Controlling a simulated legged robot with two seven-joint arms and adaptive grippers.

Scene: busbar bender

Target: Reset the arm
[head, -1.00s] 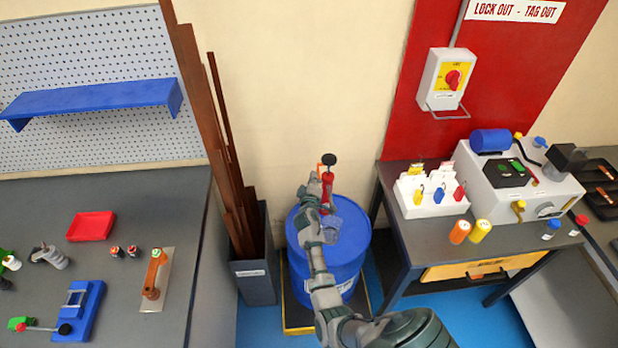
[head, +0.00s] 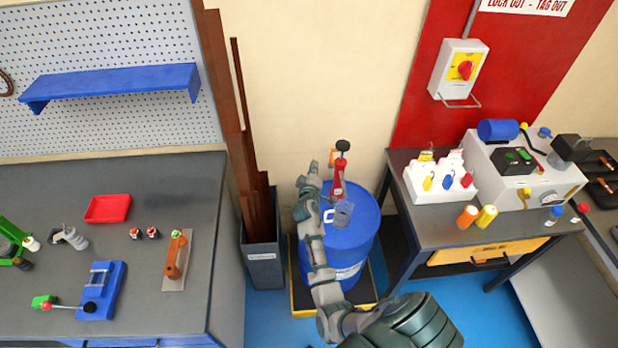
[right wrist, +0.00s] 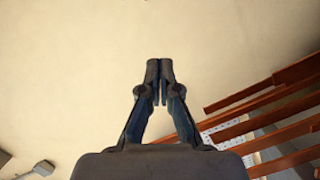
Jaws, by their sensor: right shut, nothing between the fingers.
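My right arm comes in from the bottom right of the head view and reaches up over the blue drum (head: 366,222). My right gripper (head: 309,168) is at its far end, in front of the bare wall and just left of the red pump-like item (head: 338,180) with a black knob. In the right wrist view the fingers (right wrist: 160,68) are together and empty, with plain wall behind them. My left gripper is in neither view.
Brown bars (head: 236,130) stand in a grey bin (head: 264,262) left of the drum. The left bench (head: 60,190) holds a red tray (head: 108,208) and a blue tool (head: 102,290). The right table (head: 437,238) carries a padlock rack (head: 437,192) and a pale machine (head: 500,180).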

